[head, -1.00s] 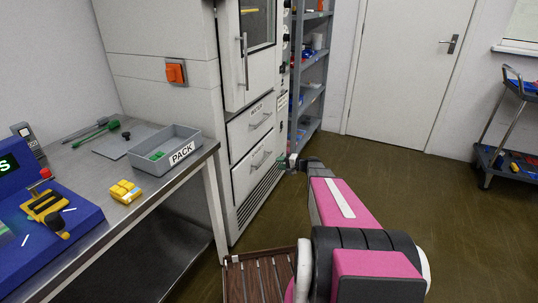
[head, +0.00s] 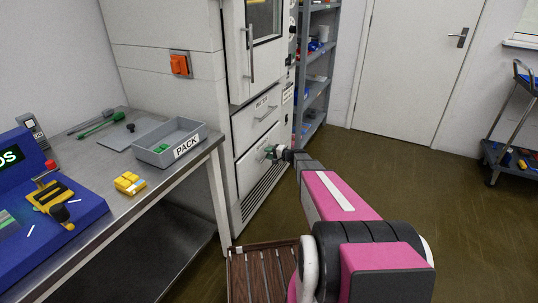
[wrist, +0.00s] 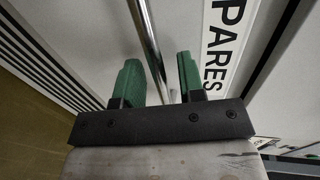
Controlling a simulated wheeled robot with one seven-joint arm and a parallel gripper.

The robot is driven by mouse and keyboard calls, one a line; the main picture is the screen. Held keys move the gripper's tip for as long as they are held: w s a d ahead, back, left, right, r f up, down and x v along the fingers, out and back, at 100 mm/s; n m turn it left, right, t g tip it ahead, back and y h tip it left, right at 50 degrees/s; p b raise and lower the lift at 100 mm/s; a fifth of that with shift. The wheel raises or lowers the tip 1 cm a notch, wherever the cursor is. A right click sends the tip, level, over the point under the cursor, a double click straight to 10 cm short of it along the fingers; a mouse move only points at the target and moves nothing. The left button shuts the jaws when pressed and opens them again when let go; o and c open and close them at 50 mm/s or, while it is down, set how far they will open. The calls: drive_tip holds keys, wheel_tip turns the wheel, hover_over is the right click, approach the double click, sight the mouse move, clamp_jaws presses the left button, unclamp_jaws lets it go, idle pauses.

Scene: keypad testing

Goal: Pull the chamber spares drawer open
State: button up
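The chamber spares drawer (head: 250,172) is the lower drawer in the white chamber, and its front looks flush and shut. Its label (wrist: 217,55) reads "PARES" in the wrist view, partly cut off. Its metal bar handle (wrist: 147,35) runs between the green fingers of my gripper (wrist: 158,62). The fingers are apart, with a gap visible on both sides of the bar. In the head view my gripper (head: 271,152) is at the drawer front and hides most of the handle.
Another drawer (head: 256,118) with its own handle sits above. A steel bench (head: 140,200) with a grey PACK bin (head: 160,157) stands to the left. Grey shelving (head: 316,90) stands just right of the chamber.

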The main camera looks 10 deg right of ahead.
clamp_jaws()
drive_tip(key=f+v, duration=0.2)
drive_tip(key=v, duration=1.2)
drive_tip(key=s+f+v, duration=0.1)
drive_tip(key=f+v, duration=0.2)
drive_tip(key=v, duration=1.1)
drive_tip(key=shift+d+f, duration=0.25)
drive_tip(key=shift+d, duration=0.1)
unclamp_jaws()
drive_tip(key=shift+w, duration=0.1)
drive_tip(key=v, duration=1.1)
